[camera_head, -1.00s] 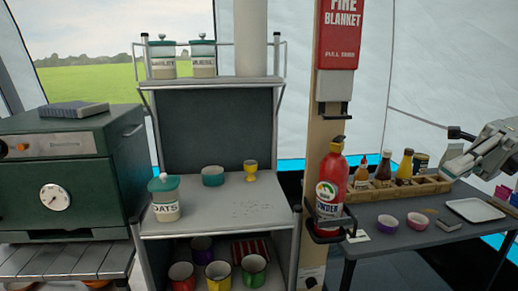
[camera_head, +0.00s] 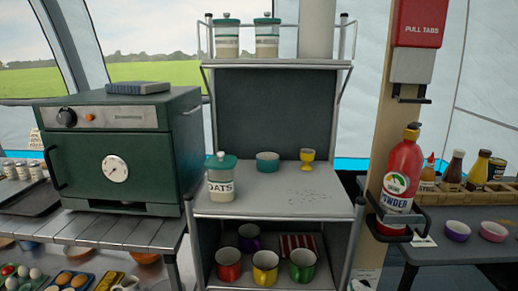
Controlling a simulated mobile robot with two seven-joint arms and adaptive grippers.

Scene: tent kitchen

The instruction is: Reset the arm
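Neither of my grippers nor any clear part of my arms shows in the head view now. The view faces a metal shelf unit (camera_head: 280,205). On its middle shelf stand an oats jar (camera_head: 221,180) with a teal lid, a teal bowl (camera_head: 267,162) and a yellow egg cup (camera_head: 307,168). Whether either gripper is open or shut is hidden.
A green oven (camera_head: 125,145) stands on a slatted table (camera_head: 110,230) at left. Several mugs (camera_head: 265,267) sit on the lower shelf. A red extinguisher (camera_head: 402,178) hangs on a wooden post (camera_head: 400,115). Bowls (camera_head: 457,231) and sauce bottles (camera_head: 453,168) stand on the right table.

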